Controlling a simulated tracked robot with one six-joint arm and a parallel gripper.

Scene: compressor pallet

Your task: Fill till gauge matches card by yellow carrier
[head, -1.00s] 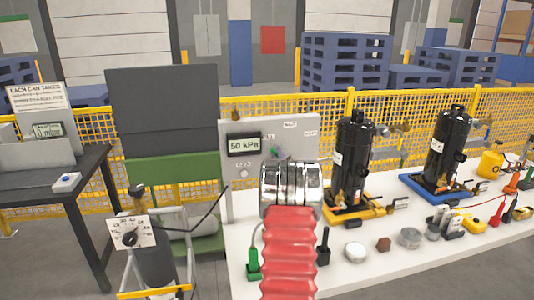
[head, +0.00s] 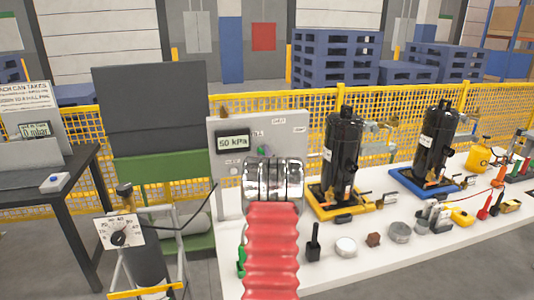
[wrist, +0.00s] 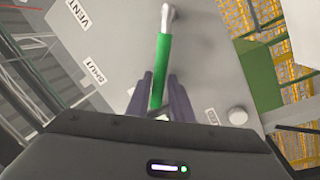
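In the wrist view a green-sleeved lever (wrist: 161,70) stands out from a grey panel marked VENT and SHUT; a third label is mostly hidden. My gripper (wrist: 160,76) has one finger on each side of the sleeve's lower part; whether both press on it is unclear. In the head view my gripper is hidden behind my arm, at the panel (head: 295,150). The gauge display (head: 233,142) reads 50 kPa. A black can (head: 342,155) stands upright on the yellow carrier (head: 357,206). The card (head: 27,96) at far left begins "EACH CAN TAKES"; its finer print is unreadable.
Another black can (head: 437,140) stands on a blue carrier (head: 402,180). Several small parts and tools lie along the white bench (head: 360,265). A cylinder with a round-scale dial (head: 119,232) stands at lower left. A yellow mesh fence (head: 400,102) runs behind.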

